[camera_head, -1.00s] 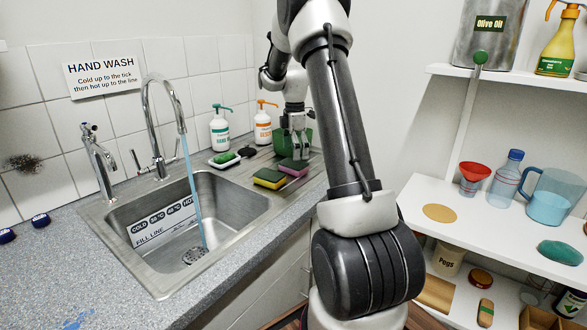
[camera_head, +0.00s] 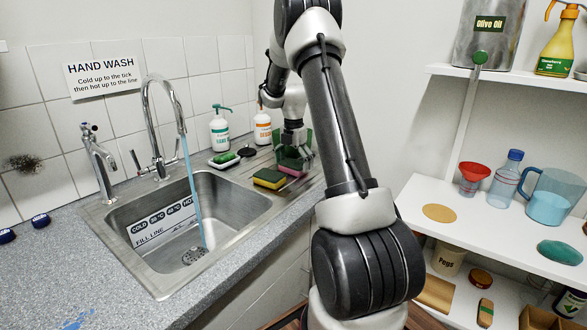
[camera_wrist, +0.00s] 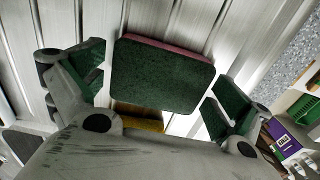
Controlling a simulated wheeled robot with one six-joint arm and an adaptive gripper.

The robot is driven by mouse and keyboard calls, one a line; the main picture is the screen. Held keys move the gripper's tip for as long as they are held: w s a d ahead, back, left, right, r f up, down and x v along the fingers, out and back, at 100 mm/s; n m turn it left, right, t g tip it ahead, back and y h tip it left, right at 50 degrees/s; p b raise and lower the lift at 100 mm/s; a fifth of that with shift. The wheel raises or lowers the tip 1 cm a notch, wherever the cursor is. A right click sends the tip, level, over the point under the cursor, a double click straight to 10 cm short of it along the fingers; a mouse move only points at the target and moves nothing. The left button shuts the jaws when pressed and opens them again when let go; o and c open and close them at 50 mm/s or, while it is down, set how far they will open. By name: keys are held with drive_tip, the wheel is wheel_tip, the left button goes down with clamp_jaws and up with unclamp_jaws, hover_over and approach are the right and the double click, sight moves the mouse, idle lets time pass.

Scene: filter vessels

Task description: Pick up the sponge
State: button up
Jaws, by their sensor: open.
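Two sponges lie on the ridged steel drainer right of the sink. The pink sponge (camera_head: 292,168) has a dark green top and is partly covered by my gripper (camera_head: 294,150). The yellow sponge (camera_head: 269,179) with a green top lies beside it, nearer the basin. In the wrist view, the pink sponge (camera_wrist: 163,75) sits between the green-padded fingers of my open gripper (camera_wrist: 155,88), with a visible gap on each side. A strip of the yellow sponge (camera_wrist: 138,117) shows below it. My gripper is close above the pink sponge; I cannot tell the exact height.
The tap (camera_head: 158,120) runs water into the sink (camera_head: 190,225) at left. A soap dish (camera_head: 224,159) with a green bar, a green-topped bottle (camera_head: 220,130) and an orange-topped bottle (camera_head: 262,127) stand behind. White shelves (camera_head: 420,210) with several items are at right.

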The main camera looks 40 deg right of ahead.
sight(294, 163)
drive_tip(key=c, duration=0.5)
drive_tip(key=shift+c, duration=0.2)
drive_tip(key=shift+r, duration=0.1)
wheel_tip(294, 163, up, 10)
drive_tip(key=shift+f, duration=0.1)
drive_tip(key=shift+o, duration=0.3)
drive_tip(key=c, duration=0.3)
